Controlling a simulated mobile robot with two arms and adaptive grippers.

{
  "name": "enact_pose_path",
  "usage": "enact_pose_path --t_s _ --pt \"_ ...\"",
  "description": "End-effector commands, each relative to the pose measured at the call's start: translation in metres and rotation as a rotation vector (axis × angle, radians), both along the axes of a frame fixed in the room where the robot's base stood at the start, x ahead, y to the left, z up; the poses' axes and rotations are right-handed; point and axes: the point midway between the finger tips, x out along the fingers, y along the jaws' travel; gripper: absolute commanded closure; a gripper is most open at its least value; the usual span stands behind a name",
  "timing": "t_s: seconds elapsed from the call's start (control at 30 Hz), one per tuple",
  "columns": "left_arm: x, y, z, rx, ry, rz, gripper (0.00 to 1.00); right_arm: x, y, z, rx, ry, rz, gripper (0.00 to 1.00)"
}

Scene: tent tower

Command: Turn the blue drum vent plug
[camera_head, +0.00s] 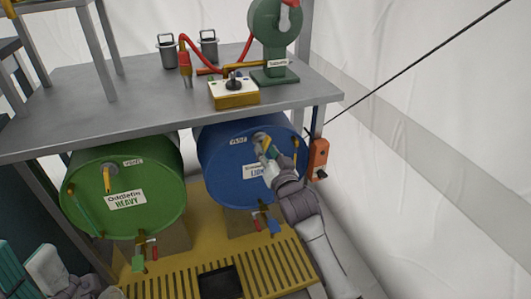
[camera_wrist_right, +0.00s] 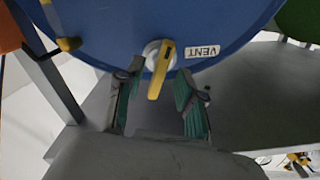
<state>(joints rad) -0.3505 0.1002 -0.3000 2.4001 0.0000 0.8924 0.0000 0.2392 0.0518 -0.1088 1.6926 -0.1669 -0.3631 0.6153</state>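The blue drum (camera_head: 226,178) lies on its side under the grey table, with its round end facing me. Its vent plug (camera_head: 260,138) has a yellow handle near the top of that end; in the right wrist view the vent plug (camera_wrist_right: 160,72) sits on a pale round base beside a VENT label (camera_wrist_right: 202,51). My right gripper (camera_head: 268,155) is at the plug. In the right wrist view its two teal-padded fingers are open, one on each side of the handle, with gaps showing. My left gripper (camera_head: 14,268) is partly cut off at the lower left, away from the drum.
A green drum (camera_head: 150,215) with its own yellow vent handle lies to the left. The grey table (camera_head: 130,85) overhangs both drums. An orange box (camera_head: 317,158) hangs on the table leg at the right. A yellow slatted platform (camera_head: 185,278) lies below.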

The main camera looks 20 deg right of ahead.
Motion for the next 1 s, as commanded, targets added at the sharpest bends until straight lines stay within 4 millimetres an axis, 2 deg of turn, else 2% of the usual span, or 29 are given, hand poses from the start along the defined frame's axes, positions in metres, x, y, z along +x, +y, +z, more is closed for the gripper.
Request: enact_pose_path --t_s 0.2,0.47,0.7,1.0 --pt "-0.0016 0.0004 -0.0057 -0.003 -0.009 0.0 0.6 0.0148 0.0005 -0.0002 0.0 0.0 0.0 0.62" --pt "-0.0015 0.0003 -0.0054 -0.003 -0.009 0.0 0.6 0.0154 0.0004 0.0 0.0 0.001 0.0 0.62" --pt "-0.0014 0.0002 -0.0056 -0.003 -0.008 -0.001 0.6 0.0152 0.0003 -0.0001 0.0 0.0 -0.001 1.0" --pt "-0.0013 0.0002 -0.0037 -0.002 -0.007 -0.001 0.6 0.0151 0.0004 0.0004 -0.01 0.001 -0.001 1.0"
